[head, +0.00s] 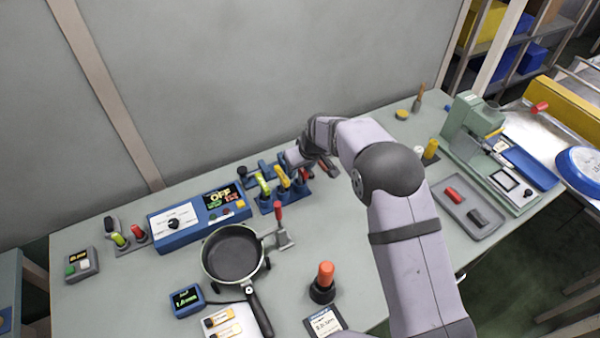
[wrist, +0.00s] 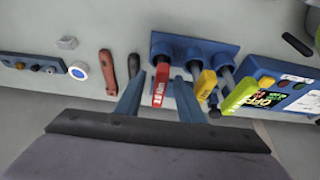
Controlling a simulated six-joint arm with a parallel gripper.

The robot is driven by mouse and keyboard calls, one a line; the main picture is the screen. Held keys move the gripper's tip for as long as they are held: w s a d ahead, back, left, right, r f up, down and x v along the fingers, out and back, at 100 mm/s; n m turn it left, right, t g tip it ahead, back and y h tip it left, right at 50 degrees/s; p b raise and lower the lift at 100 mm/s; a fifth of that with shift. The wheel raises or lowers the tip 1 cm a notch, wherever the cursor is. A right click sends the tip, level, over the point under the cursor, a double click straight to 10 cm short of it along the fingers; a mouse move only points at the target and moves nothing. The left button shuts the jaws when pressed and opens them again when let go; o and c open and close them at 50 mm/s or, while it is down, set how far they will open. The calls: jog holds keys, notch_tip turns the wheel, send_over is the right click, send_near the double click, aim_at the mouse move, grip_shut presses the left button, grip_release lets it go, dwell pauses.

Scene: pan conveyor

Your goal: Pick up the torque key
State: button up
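A blue rack (head: 268,207) holds keys upright with green (head: 262,184), yellow (head: 283,177) and red (head: 304,176) handles. The red-handled key (wrist: 162,85) carries a white label with small print; it looks like the torque key, but I cannot be sure. The rack (wrist: 195,45) also shows in the wrist view, with the yellow handle (wrist: 206,85) and green handle (wrist: 239,96) to the right. My gripper (wrist: 158,92) is open, with one finger on each side of the red handle and visible gaps. In the head view my gripper (head: 309,166) partly hides the red handle.
A blue control box (head: 185,222) reading OFF stands left of the rack. A grey tray (head: 468,208) and green press (head: 470,125) are at the right.

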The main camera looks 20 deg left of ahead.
jog(key=shift+w+a+f, duration=0.1)
jog(key=shift+f, duration=0.2)
grip_shut()
jog(key=shift+r, duration=0.1)
notch_tip(320, 180, up, 10)
jog(key=b, duration=0.3)
dwell(0.4)
